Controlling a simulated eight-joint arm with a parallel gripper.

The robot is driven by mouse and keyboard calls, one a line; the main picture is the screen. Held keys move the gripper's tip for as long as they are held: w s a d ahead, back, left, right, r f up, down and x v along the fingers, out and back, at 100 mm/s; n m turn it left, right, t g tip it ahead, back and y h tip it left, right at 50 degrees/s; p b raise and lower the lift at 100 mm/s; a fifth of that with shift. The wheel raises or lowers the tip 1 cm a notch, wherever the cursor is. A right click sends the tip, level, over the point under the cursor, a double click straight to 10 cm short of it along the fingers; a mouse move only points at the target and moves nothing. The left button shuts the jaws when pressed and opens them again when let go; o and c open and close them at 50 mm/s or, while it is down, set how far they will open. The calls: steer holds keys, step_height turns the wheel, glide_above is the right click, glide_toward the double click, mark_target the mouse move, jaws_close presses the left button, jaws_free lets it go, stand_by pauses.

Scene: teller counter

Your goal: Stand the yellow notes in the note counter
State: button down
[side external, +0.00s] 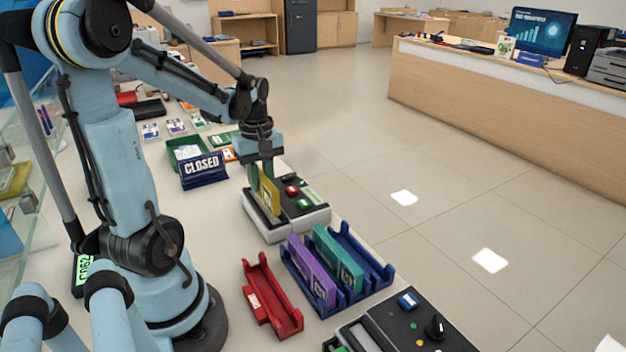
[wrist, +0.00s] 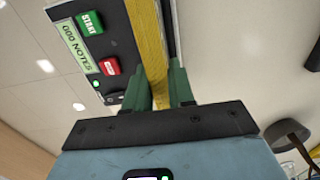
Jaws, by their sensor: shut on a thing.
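My gripper (side external: 262,178) is shut on the yellow notes (side external: 270,197), a bundle held upright on edge. In the wrist view the yellow notes (wrist: 148,45) run between the two green fingers (wrist: 160,88). The note counter (side external: 272,232) is a pale box with a dark top, and the notes are at the left part of its top, by its slot. Its green START button, red button and "000 NOTES" display (wrist: 74,45) show beside the notes in the wrist view. I cannot tell whether the notes' lower edge rests in the slot.
A blue rack (side external: 372,272) holds a purple bundle (side external: 312,272) and a teal bundle (side external: 338,262) in front of the counter. A red tray (side external: 272,300) is nearer my base. A CLOSED sign (side external: 204,170) and a green tray (side external: 178,150) stand behind.

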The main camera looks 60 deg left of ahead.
steer(key=shift+f, duration=0.15)
steer(key=shift+f, duration=1)
steer(key=c, duration=0.9)
jaws_free()
steer(key=shift+r, duration=0.1)
steer(key=shift+r, duration=3.45)
